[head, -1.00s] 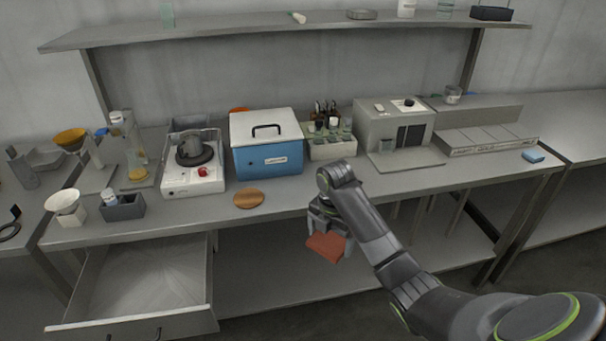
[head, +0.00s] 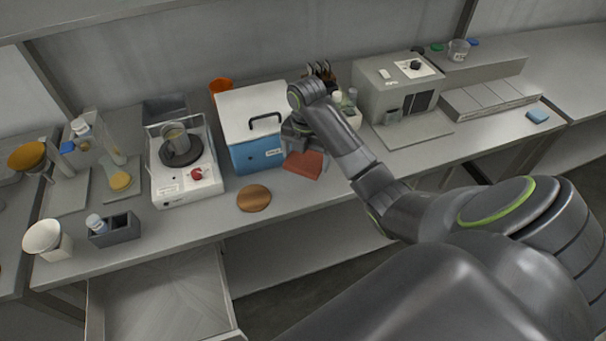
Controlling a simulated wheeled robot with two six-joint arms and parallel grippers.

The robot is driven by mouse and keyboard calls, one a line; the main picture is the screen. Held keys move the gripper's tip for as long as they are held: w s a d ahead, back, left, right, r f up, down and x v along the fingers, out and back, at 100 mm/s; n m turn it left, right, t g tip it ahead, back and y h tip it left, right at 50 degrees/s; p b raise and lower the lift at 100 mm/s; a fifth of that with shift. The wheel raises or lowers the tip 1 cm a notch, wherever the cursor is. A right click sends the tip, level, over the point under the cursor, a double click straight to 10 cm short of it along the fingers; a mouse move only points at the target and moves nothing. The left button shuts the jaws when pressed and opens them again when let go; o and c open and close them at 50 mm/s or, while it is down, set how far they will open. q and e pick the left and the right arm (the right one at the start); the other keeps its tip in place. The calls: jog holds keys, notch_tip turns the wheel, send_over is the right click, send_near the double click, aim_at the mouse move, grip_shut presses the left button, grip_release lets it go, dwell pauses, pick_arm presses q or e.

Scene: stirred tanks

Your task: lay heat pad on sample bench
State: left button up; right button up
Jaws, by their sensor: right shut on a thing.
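My right gripper (head: 300,143) points down over the sample bench and is shut on a red-brown flat pad (head: 305,164), which I take as the heat pad. The pad is just right of the blue box, above or at the bench surface; I cannot tell whether it touches. The bench (head: 226,202) is a long grey worktop with a bare strip along its front. My left gripper is not in view.
A blue box with white lid (head: 256,154) stands beside the pad, and a round wooden disc (head: 254,198) lies in front of it. A stirrer hot plate (head: 187,182) is further left. A grey instrument (head: 400,88) stands right. An open drawer (head: 165,300) juts out below.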

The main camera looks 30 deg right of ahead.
aim_at(306, 160)
notch_tip(306, 160, down, 4)
jog(key=shift+b, duration=0.85)
notch_tip(306, 160, down, 4)
jog(key=shift+r+p, duration=0.1)
jog(key=shift+p, duration=0.65)
jog(key=shift+f, duration=0.25)
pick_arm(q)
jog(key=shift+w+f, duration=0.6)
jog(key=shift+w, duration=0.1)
pick_arm(e)
jog(key=shift+w, duration=0.1)
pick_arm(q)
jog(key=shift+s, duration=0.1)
pick_arm(e)
jog(key=shift+f, duration=0.2)
jog(key=o, duration=0.7)
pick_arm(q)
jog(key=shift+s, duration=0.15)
pick_arm(e)
jog(key=shift+r, duration=0.15)
